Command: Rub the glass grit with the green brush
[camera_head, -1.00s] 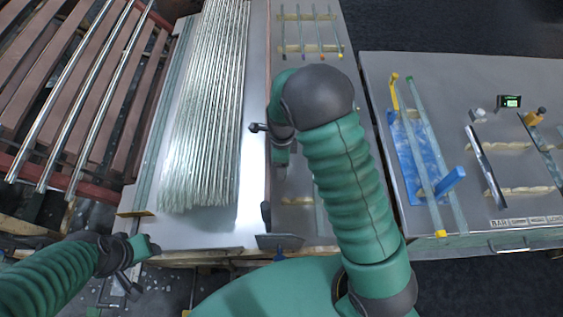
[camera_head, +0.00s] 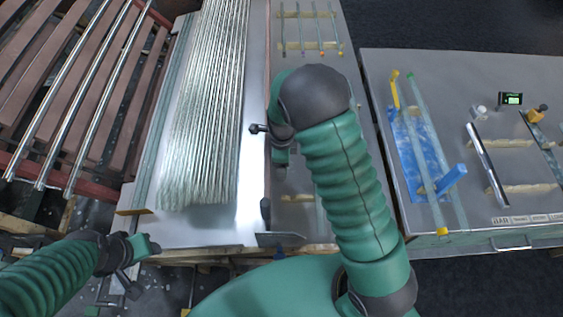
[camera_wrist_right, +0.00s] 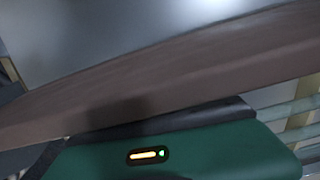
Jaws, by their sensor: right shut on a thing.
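A bundle of long, thin glass tubes (camera_head: 205,110) lies lengthwise on a grey metal table (camera_head: 255,60). No loose grit can be told apart from the glass. I cannot make out a green brush in either view. My right arm (camera_head: 345,175) bends over the table's right side, with its hand (camera_head: 281,152) right of the bundle. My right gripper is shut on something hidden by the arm. The right wrist view shows a brown strip (camera_wrist_right: 160,85) above my green wrist housing. My left gripper (camera_head: 148,245) is by the table's near left corner, its jaws unclear.
A slatted rack with metal rails (camera_head: 85,105) stands at the left. More tubes rest on wooden strips (camera_head: 310,47) at the back. Dark floor separates the tables' far ends.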

